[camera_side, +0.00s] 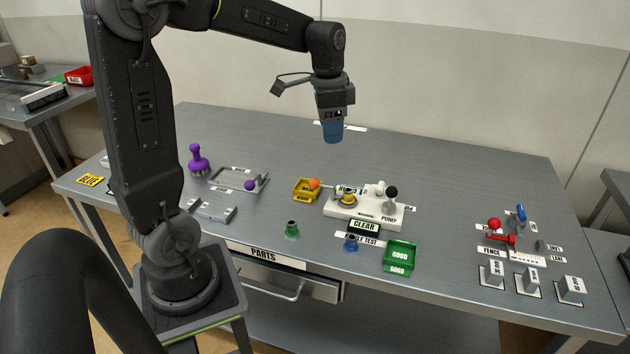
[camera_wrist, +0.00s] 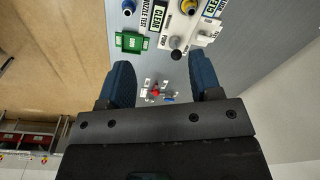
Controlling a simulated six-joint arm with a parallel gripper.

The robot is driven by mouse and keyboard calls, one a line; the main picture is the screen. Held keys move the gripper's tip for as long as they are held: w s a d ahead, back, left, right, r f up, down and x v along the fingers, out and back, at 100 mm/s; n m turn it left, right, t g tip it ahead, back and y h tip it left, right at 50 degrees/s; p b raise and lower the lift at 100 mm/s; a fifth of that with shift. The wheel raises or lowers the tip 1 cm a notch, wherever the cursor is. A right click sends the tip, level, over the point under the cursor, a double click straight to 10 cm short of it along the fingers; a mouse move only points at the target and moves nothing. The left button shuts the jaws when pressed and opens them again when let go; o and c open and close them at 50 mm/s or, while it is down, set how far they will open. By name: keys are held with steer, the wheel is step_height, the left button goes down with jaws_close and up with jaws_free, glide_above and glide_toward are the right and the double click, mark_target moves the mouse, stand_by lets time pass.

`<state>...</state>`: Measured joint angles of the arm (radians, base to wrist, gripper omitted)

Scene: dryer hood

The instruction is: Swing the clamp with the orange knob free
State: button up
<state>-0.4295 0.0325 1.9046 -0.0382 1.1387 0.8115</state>
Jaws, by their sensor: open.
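The orange knob (camera_side: 314,184) is a small ball at the left end of the white pump base (camera_side: 345,208), over the edge of a yellow tray (camera_side: 300,194). The clamp arm it belongs to is too small to make out clearly. A yellow round part (camera_side: 347,199) sits just right of the knob on the base. My gripper (camera_side: 332,133) hangs above and behind the pump, well clear of it, with blue fingers pointing down. In the wrist view the two blue fingers (camera_wrist: 162,78) stand apart with nothing between them. The orange knob does not show there.
The pump has a black knob (camera_side: 391,192). A green bin (camera_side: 400,257), blue nozzle (camera_side: 352,243) and green nozzle (camera_side: 291,229) stand in front. A purple-handled tool (camera_side: 198,159) is left. A red-knobbed clamp (camera_side: 496,226) and grey blocks are right. The rear tabletop is clear.

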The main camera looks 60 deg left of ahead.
mark_target(315, 180)
steer(key=w+a+f+m+g+h, duration=0.25)
steer(key=a+f, duration=0.55)
steer(key=a, duration=0.5)
steer(key=shift+t+y, duration=0.25)
steer(key=shift+y, duration=0.1)
steer(key=f, duration=0.4)
steer(key=d+f, duration=0.1)
steer(key=f, duration=0.4)
steer(key=s+d+f, duration=0.1)
steer(key=f, duration=0.3)
steer(key=shift+f, duration=0.3)
steer(key=shift+c, duration=0.2)
steer(key=shift+w, duration=0.1)
jaws_close()
